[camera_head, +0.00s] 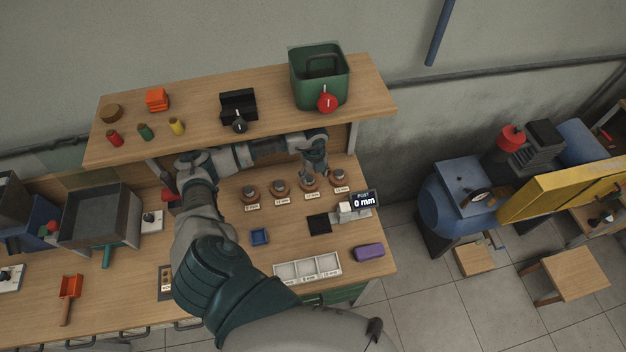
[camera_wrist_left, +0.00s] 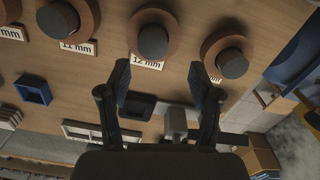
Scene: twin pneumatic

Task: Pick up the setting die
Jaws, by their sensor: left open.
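Several round brown pieces with dark knobs, which look like the setting dies, stand in a row on the bench behind size labels. The one with the 12 mm label (camera_wrist_left: 153,42) is just ahead of my left gripper (camera_wrist_left: 160,78) in the left wrist view, between the lines of its fingers. In the head view my left gripper (camera_head: 315,168) hangs over this piece and partly hides it. The fingers are apart and empty. The 11 mm piece (camera_wrist_left: 66,20) is to the left, another piece (camera_wrist_left: 233,63) to the right. My right gripper is out of view.
A shelf (camera_head: 370,100) overhangs the back of the bench. In front of the row are a blue square holder (camera_head: 260,236), a dark square pad (camera_head: 319,224), a "0 mm" display (camera_head: 364,201), a white compartment tray (camera_head: 307,268) and a purple block (camera_head: 369,251).

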